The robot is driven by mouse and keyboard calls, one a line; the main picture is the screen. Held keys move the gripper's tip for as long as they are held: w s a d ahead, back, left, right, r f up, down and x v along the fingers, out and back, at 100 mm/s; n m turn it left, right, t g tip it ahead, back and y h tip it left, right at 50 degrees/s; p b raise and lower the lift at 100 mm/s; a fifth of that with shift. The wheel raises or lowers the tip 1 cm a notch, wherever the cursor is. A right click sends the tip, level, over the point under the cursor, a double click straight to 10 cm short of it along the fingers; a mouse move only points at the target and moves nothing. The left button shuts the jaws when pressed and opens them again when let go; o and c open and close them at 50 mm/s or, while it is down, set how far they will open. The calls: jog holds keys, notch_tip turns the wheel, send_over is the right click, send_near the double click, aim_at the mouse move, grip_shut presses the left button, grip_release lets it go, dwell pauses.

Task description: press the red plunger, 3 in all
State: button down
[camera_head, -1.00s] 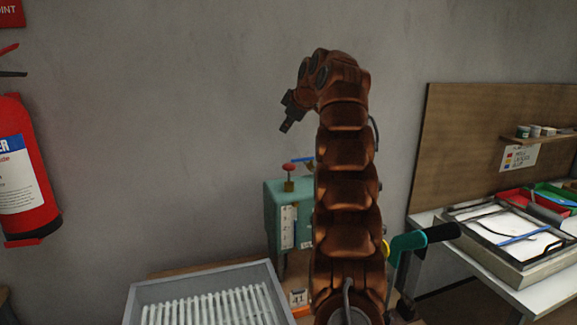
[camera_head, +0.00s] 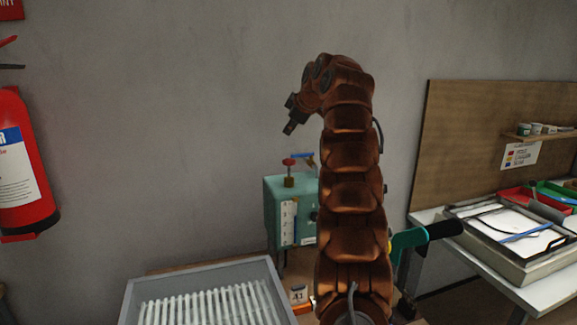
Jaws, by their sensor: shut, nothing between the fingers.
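The red plunger (camera_head: 289,163) stands upright on a brass-coloured stem on top of the green machine box (camera_head: 272,208). The box has a white numbered scale (camera_head: 288,223) on its front. My gripper (camera_head: 289,130) points down above the red plunger, with a clear gap between its tip and the plunger's top. The gripper is shut and empty. My arm hides the right part of the box.
A grey tray (camera_head: 140,291) of white rods stands in front at left. A fire extinguisher (camera_head: 22,165) hangs at far left. A bench (camera_head: 535,293) with trays is at right.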

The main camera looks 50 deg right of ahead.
aim_at(290, 159)
notch_tip(290, 159, down, 5)
jog(key=b, duration=0.4)
jog(key=shift+f, duration=0.15)
jog(key=shift+f+b, duration=0.4)
jog(key=shift+f, duration=0.15)
dwell(0.8)
jog(key=shift+f+b, duration=0.25)
jog(key=shift+b, duration=0.35)
jog(key=shift+f+b, duration=1.65)
jog(key=shift+b, duration=0.1)
dwell(2.0)
jog(key=shift+r, duration=0.15)
jog(key=shift+r+p, duration=1.85)
jog(key=shift+r, duration=0.1)
